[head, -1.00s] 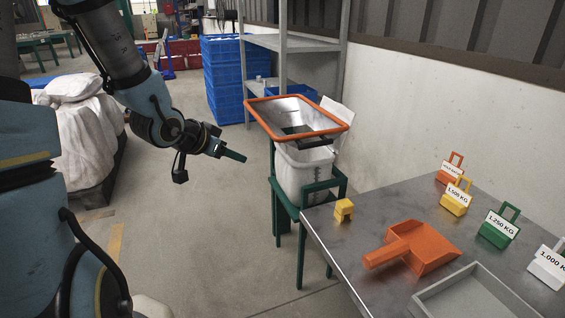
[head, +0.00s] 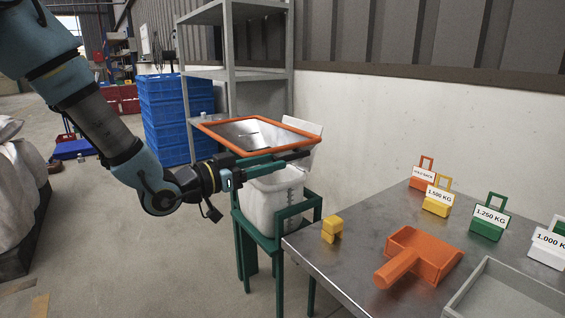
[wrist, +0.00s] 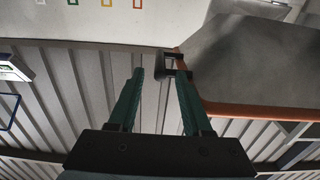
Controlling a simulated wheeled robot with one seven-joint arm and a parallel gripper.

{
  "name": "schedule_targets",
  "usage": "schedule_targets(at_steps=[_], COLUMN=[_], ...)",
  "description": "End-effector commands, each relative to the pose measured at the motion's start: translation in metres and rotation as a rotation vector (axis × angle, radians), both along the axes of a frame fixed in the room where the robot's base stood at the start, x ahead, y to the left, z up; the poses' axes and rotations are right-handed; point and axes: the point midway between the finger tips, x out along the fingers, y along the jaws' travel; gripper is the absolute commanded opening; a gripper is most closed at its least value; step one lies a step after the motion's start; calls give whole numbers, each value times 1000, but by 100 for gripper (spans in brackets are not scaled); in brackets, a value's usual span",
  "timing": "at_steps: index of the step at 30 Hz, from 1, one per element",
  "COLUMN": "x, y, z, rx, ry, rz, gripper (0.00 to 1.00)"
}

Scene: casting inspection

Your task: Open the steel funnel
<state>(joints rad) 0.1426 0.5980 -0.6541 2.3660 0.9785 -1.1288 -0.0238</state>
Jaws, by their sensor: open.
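The steel funnel (head: 235,136) has an orange rim and sits above a pale container (head: 270,200) in a green stand. In the wrist view its grey wall and orange rim (wrist: 250,109) fill the upper right. A dark handle (head: 294,156) sticks out below the rim; it also shows in the wrist view (wrist: 166,66), by the tip of the right-hand finger. My gripper (head: 272,164) is open, its green fingers just under the near rim, pointing at the handle. In the wrist view the handle reaches into the space between the fingertips (wrist: 160,74). I cannot tell whether they touch it.
A metal table (head: 345,255) at the right holds a yellow block (head: 332,229), an orange scoop (head: 420,257), a grey tray (head: 505,300) and several labelled weights (head: 488,222). Blue crates (head: 178,120) and a grey shelf (head: 262,70) stand behind.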

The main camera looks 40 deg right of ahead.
Motion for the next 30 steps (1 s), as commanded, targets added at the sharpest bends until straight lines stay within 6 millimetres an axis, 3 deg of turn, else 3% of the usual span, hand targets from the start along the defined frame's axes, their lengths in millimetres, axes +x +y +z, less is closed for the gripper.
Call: schedule_targets(at_steps=[3, 9, 20, 30], x=[-1, -2, -2, -2], y=[-20, -40, -45, -44], z=[-1, -1, 0, 0], rx=[-1, 0, 2, 2], ry=[0, 1, 0, 0], rz=[-1, 1, 2, 2], gripper=[50, 50, 50, 11])
